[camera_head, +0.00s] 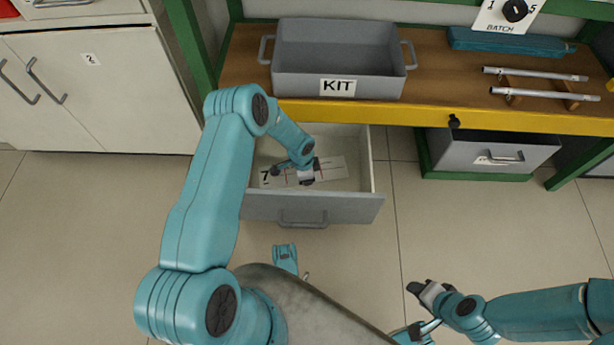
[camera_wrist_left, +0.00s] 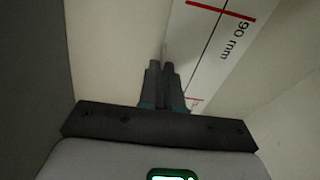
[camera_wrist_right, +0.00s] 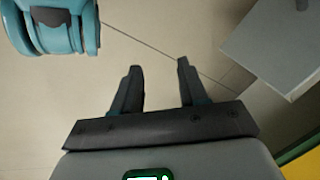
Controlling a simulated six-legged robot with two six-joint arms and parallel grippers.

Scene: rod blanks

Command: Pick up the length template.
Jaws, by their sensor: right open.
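The length template (camera_head: 335,168) is a pale flat strip with a black line, red cross marks and lettering. It lies in the open grey drawer under the bench. In the left wrist view its face (camera_wrist_left: 235,60) reads "90 mm". My left gripper (camera_head: 307,178) reaches down into the drawer, over the template's middle. In the left wrist view its fingers (camera_wrist_left: 162,80) are close together, with the template's long edge running between the tips; the pinch itself is mostly hidden. My right gripper (camera_head: 415,290) is open and empty above the floor, with its fingers (camera_wrist_right: 158,80) apart.
The drawer's front (camera_head: 345,208) and walls surround my left gripper. On the bench (camera_head: 440,85) stand a grey KIT bin (camera_head: 300,75), a rack with two metal rods (camera_head: 535,73) and a teal case (camera_head: 500,40). Another drawer (camera_head: 470,152) sits at right. The floor is clear.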

